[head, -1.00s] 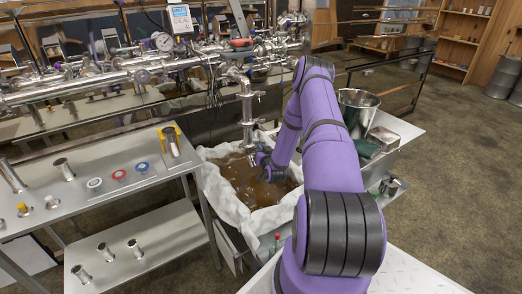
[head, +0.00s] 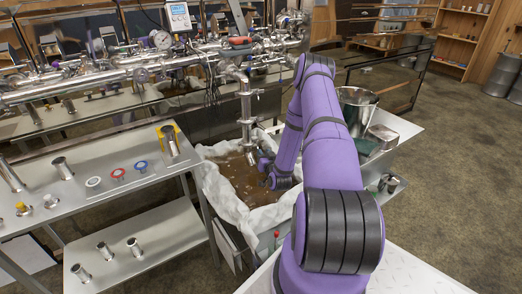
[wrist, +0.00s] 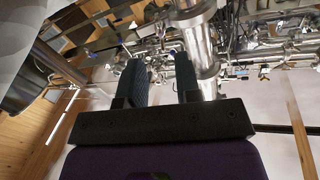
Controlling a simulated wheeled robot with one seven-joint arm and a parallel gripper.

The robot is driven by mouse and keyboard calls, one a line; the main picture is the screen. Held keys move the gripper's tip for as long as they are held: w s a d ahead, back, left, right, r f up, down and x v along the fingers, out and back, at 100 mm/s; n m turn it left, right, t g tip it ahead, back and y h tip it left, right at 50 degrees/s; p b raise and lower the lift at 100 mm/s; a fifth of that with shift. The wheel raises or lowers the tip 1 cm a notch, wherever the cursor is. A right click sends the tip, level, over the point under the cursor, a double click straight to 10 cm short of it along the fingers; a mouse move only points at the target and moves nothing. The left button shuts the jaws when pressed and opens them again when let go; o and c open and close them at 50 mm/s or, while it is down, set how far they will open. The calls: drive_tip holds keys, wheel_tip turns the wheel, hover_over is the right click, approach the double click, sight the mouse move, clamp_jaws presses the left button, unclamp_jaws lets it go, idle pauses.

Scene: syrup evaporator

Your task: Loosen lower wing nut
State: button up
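The steel drain pipe (head: 246,112) hangs down from the pipework over a cloth-lined tub of brown liquid. Clamp fittings show along it, and its lower end (head: 251,157) is angled. The lower wing nut is too small to make out for sure. My gripper (head: 262,164) is low over the tub, just right of the pipe's lower end. In the wrist view my gripper (wrist: 157,72) is open, with a clear gap between its two dark fingers. The steel pipe (wrist: 203,48) stands beyond and beside the right finger. I cannot tell whether they touch.
The cloth-lined tub (head: 222,205) lies below the gripper. A steel table (head: 95,185) with loose fittings and caps stands at left. Dense pipework (head: 130,70) runs along the back.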

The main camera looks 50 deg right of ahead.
drive_tip(key=shift+v, duration=2.7)
